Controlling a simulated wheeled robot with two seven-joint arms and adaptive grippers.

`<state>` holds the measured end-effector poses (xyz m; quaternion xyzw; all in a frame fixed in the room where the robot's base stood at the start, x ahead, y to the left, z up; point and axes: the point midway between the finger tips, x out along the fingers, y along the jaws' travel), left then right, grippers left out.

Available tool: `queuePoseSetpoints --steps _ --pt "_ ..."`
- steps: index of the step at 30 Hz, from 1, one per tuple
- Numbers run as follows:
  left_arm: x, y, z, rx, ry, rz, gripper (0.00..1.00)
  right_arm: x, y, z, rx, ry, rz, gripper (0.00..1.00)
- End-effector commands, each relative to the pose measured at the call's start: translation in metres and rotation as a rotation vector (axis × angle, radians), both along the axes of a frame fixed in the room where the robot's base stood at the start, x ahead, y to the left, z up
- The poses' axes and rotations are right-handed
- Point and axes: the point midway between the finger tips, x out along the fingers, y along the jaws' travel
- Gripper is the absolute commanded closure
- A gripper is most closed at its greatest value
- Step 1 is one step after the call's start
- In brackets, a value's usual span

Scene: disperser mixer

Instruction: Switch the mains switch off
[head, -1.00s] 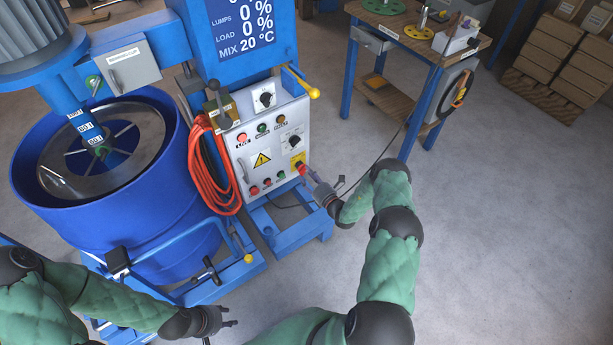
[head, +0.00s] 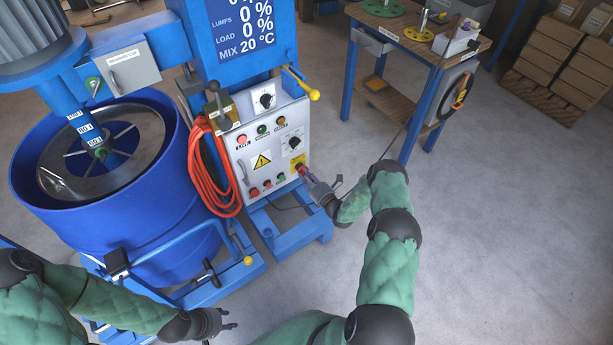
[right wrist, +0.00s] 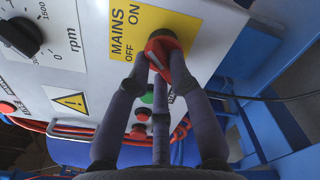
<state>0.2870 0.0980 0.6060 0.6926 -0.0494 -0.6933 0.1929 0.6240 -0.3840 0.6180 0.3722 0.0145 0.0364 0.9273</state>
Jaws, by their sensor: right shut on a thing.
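The mains switch (right wrist: 163,48) is a red knob on a yellow plate (right wrist: 130,30) marked MAINS, ON and OFF. In the head view the mains switch (head: 299,167) sits at the lower right of the white control panel. My right gripper (head: 308,177) is at the panel. In the right wrist view its fingers (right wrist: 158,80) are closed around the red knob from both sides, hiding part of it. My left gripper (head: 229,318) is open and empty, low in the head view, away from the panel.
The white control panel (head: 247,182) also bears dials, lamps and push buttons. An orange cable (head: 205,165) hangs at its left, beside the blue drum (head: 60,200). A workbench (head: 410,35) stands at the back right.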

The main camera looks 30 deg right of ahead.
Motion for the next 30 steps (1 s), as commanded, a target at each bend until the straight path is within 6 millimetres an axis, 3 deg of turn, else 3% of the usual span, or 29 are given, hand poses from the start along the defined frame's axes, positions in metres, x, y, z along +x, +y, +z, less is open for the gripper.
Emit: queuePoseSetpoints --steps 11,30 --pt "0.0000 0.0000 -0.0001 0.000 0.000 0.000 0.60 -0.0002 0.0003 -0.0011 -0.220 -0.016 0.000 1.00" --pt "0.0000 -0.0001 -0.0014 0.000 0.000 0.000 0.60 -0.0002 0.0008 -0.0037 -0.826 -0.065 0.000 1.00"
